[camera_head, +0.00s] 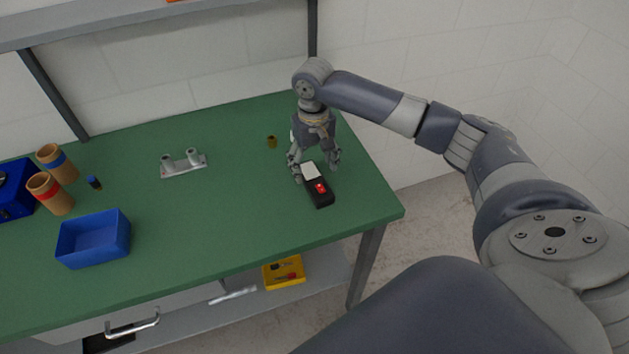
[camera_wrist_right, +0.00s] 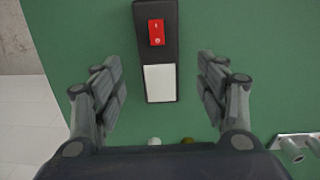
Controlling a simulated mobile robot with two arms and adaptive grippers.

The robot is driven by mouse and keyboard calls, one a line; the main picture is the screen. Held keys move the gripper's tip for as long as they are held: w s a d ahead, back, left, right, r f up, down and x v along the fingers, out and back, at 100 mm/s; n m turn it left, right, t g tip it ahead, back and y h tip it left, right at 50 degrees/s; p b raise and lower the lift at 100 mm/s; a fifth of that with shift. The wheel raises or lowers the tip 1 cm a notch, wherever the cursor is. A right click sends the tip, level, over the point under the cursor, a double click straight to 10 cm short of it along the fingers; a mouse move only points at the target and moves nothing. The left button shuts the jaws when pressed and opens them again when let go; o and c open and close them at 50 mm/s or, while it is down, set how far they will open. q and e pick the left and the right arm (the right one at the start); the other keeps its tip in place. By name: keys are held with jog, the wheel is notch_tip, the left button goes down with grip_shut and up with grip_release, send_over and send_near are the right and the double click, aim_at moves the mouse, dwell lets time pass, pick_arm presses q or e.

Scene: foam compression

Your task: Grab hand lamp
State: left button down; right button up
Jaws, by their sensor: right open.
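The hand lamp (camera_head: 321,196) is a black oblong body with a red switch and a white panel, lying on the green table near its right end. In the right wrist view the lamp (camera_wrist_right: 158,62) lies between the two fingers, its white panel end nearest the palm. My right gripper (camera_head: 316,173) points down over the white panel end. Its fingers (camera_wrist_right: 160,85) are spread, with a gap on each side of the lamp. My left gripper does not show in either view.
A grey metal fixture (camera_head: 184,164) and a small olive-brown piece (camera_head: 271,142) stand left of the gripper. A blue bin (camera_head: 92,239) and cardboard tubes (camera_head: 49,194) are at the left. The table's right edge is close to the lamp. The green surface around the lamp is mostly clear.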

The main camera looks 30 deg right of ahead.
aim_at(315, 179)
jog(key=f, duration=0.1)
jog(key=f+p, duration=0.1)
jog(key=f, duration=0.1)
jog(key=shift+s+f, duration=0.25)
jog(key=shift+f, duration=0.5)
jog(key=shift+w+f, duration=0.1)
jog(key=c, duration=1.3)
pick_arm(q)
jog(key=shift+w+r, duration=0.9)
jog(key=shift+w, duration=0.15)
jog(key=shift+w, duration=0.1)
